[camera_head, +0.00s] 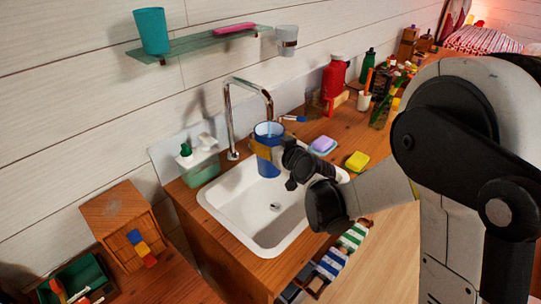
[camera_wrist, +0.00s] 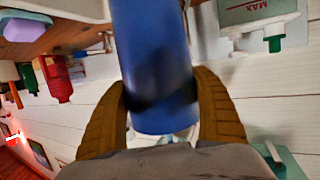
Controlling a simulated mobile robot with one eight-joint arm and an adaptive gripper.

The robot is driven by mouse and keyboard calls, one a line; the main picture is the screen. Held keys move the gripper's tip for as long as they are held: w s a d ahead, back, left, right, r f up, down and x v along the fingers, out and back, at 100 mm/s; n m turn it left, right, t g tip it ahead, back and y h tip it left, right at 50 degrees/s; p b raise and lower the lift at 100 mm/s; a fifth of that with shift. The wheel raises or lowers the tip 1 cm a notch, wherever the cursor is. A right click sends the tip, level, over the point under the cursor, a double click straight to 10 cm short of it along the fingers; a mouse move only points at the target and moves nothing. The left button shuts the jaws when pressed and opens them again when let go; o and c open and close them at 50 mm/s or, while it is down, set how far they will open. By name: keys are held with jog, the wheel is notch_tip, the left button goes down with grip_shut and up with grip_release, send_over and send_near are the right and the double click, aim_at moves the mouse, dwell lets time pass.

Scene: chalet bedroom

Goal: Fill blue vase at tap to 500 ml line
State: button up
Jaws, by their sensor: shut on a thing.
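The blue vase (camera_head: 267,168) is upright over the sink, its light-blue mouth just below the end of the chrome tap's spout (camera_head: 231,115). My gripper (camera_head: 266,152) is shut around the vase's side and holds it above the basin. In the wrist view, the vase (camera_wrist: 157,60) fills the middle between the two brown fingers of my gripper (camera_wrist: 162,92). No 500 ml line can be made out.
The white sink (camera_head: 232,222) is set in a wooden counter. A glass shelf (camera_head: 200,44) with a teal cup (camera_head: 151,31) hangs above. A red bottle (camera_head: 333,80) stands behind.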

jog(key=s+d+b, duration=0.1)
jog(key=s+d, duration=0.6)
jog(key=d, duration=0.1)
jog(key=shift+d, duration=0.4)
